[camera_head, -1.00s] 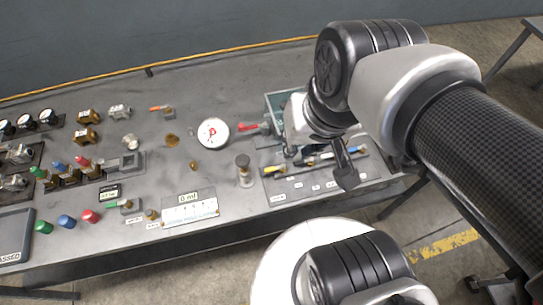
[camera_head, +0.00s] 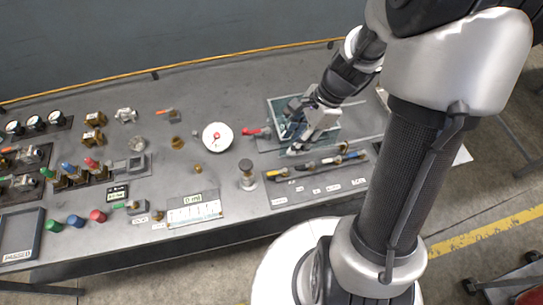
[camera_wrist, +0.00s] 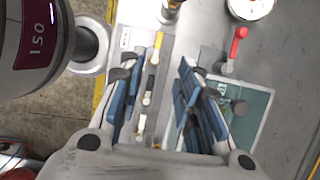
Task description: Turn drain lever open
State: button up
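A red-handled lever (camera_head: 256,131) sits at the left edge of the teal tray (camera_head: 275,104); I take it for the drain lever, though no label on it is legible. In the wrist view the red lever (camera_wrist: 237,45) stands to the upper right, beyond my right finger, and its handle points toward the top. My gripper (camera_head: 303,127) is over the tray, right of the lever and apart from it. In the wrist view my gripper (camera_wrist: 158,80) is open, with nothing between its blue-padded fingers. The fingers hide part of the tray.
A row of tools on a grey panel (camera_head: 280,201) lies in front of the tray. Valves and coloured knobs fill the bench's left side. The bench's back strip is clear.

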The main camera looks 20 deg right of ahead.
aim_at(271, 173)
jog(key=b+x, duration=0.5)
jog(key=x, duration=1)
jog(key=shift+f+b, duration=0.25)
jog(key=shift+b, duration=0.05)
grip_shut()
